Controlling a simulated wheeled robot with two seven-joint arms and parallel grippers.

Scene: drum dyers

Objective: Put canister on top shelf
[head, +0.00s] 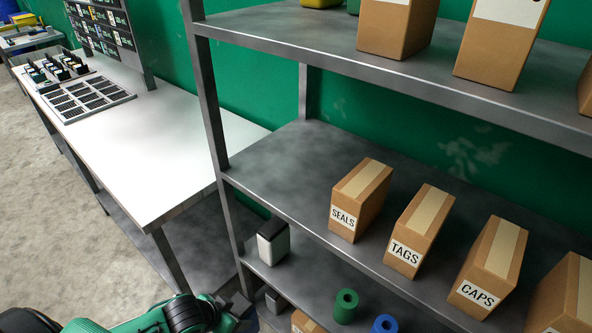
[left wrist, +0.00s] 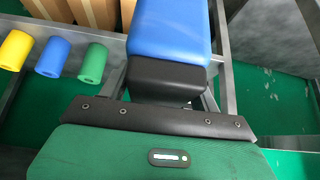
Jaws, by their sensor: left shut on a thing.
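In the left wrist view a blue block with a black end (left wrist: 168,38) fills the space ahead of my green gripper housing. The top shelf (head: 300,40) runs across the upper right. My right gripper is out of view.
Boxes marked SEALS (head: 357,200), TAGS (head: 418,230) and CAPS (head: 488,267) stand on the middle shelf, whose left end is clear. Green (head: 345,306) and blue (head: 384,325) rolls are on the lower shelf. A white worktable (head: 165,140) adjoins the rack's left post (head: 205,90).

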